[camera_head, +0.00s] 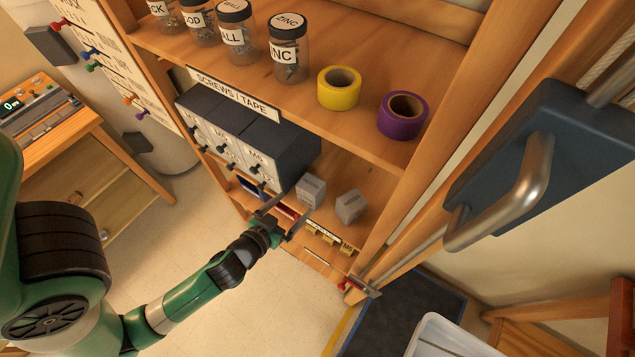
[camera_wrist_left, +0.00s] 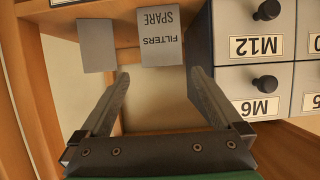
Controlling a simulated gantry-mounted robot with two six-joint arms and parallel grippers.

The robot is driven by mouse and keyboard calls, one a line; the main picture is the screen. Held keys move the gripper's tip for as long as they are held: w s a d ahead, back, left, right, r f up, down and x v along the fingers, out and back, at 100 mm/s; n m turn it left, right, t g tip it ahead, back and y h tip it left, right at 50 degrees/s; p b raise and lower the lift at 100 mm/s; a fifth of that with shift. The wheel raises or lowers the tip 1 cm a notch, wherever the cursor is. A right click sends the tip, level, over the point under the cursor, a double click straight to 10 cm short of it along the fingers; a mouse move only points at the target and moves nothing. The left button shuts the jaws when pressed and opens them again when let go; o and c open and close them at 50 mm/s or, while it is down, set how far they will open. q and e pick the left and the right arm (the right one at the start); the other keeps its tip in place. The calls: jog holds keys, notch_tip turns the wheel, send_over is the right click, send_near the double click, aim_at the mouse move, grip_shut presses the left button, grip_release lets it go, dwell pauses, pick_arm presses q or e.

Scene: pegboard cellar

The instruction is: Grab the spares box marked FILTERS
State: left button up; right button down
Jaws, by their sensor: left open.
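The grey FILTERS SPARE box (camera_wrist_left: 160,38) shows upside down in the left wrist view, beside the drawer unit. In the head view it appears to be the small grey box (camera_head: 311,190) closest to the drawers, on the lower shelf. A second grey box (camera_wrist_left: 97,45) stands apart from it, with no label visible; in the head view it is the box on the right (camera_head: 350,207). My left gripper (camera_head: 289,212) is open and empty in front of the shelf. In its wrist view the fingertips (camera_wrist_left: 158,72) point toward the FILTERS box, with nothing between them. My right gripper is not in view.
The dark grey drawer unit (camera_head: 245,140) stands directly left of the boxes. The upper shelf above holds labelled jars (camera_head: 288,50), yellow tape (camera_head: 339,88) and purple tape (camera_head: 403,115). A wooden post (camera_head: 440,130) bounds the right side. Floor in front is clear.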

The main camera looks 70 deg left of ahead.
aim_at(311, 187)
pick_arm(q)
jog(key=x, duration=0.5)
jog(key=shift+w+a+p, duration=0.1)
jog(key=shift+p, duration=0.2)
jog(key=shift+x, duration=2.95)
jog(key=shift+f, duration=0.1)
jog(key=c, duration=1.1)
jog(key=shift+c, duration=0.8)
